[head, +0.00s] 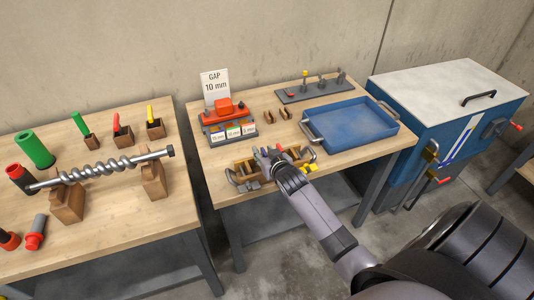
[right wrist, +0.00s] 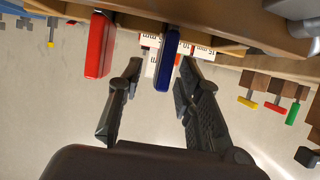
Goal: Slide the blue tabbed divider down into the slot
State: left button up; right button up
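In the head view my right gripper (head: 272,155) is over the wooden holder (head: 244,170) at the front edge of the middle table. In the right wrist view the fingers of my right gripper (right wrist: 158,85) are apart. The blue tab (right wrist: 167,62) of the divider stands between them, with a gap on each side. A red tab (right wrist: 97,45) is beside it on the left, outside the fingers. The divider's lower part and the slot cannot be made out, and in the head view my arm covers much of the holder. My left gripper is not in view.
A yellow tab (head: 311,168) is right of the gripper. Behind are a red device (head: 224,112) with white label cards, a "GAP 10 mm" sign (head: 215,84) and a blue tray (head: 350,126). The left table (head: 100,225) carries an auger (head: 105,168) on wooden stands.

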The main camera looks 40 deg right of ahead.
jog(key=v, duration=1.2)
jog(key=shift+f, duration=0.15)
jog(key=s+a+f+n+g+y, duration=0.15)
jog(key=s+f, duration=0.25)
jog(key=f, duration=0.7)
jog(key=s+a+f+g, duration=0.3)
jog(key=s+f, duration=0.2)
jog(key=f, duration=0.6)
jog(key=s+a+f+n+g+y, duration=0.15)
jog(key=s+f, duration=0.25)
jog(key=f, duration=0.7)
jog(key=s+a+f+g, duration=0.2)
jog(key=s+f, duration=0.3)
jog(key=s, duration=0.4)
jog(key=s+a+f+n+g+b, duration=0.1)
jog(key=s+f+g, duration=0.1)
jog(key=s+f, duration=0.4)
jog(key=s+a+f+n+g, duration=0.1)
jog(key=s+f, duration=0.4)
jog(key=s, duration=0.9)
jog(key=shift+a+f+g, duration=0.15)
jog(key=shift+a+g, duration=0.35)
jog(key=shift+a, duration=0.3)
